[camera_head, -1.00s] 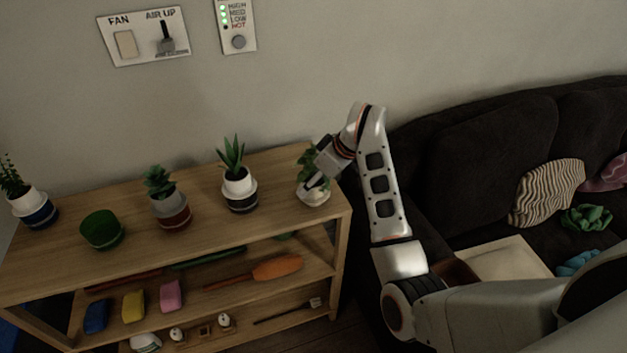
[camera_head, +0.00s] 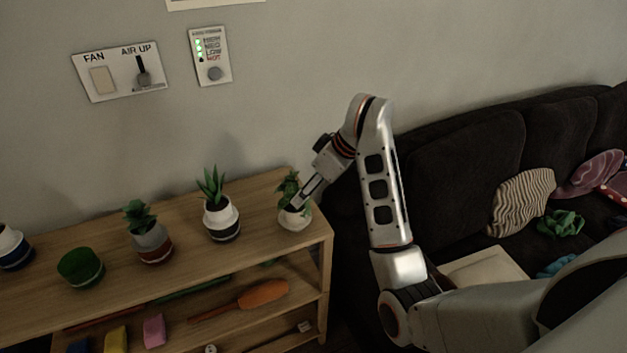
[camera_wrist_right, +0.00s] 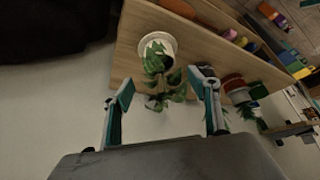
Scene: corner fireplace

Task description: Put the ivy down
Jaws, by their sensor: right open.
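The ivy (camera_head: 289,188) is a leafy green plant in a small white pot (camera_head: 295,219), standing on the right end of the wooden shelf's top. My right gripper (camera_head: 300,199) is beside and just above the pot in the head view, its fingers over part of the leaves. In the right wrist view the gripper (camera_wrist_right: 162,103) is open, with the ivy's leaves (camera_wrist_right: 158,70) between and beyond its fingertips. The white pot (camera_wrist_right: 158,44) lies farther out and rests on the wood. My left gripper is not in view.
The shelf top (camera_head: 190,248) also holds a succulent (camera_head: 221,220), another potted plant (camera_head: 148,240) and a green pot (camera_head: 80,267) to the left. A dark sofa (camera_head: 450,170) stands to the right. A wall panel (camera_head: 120,70) is behind.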

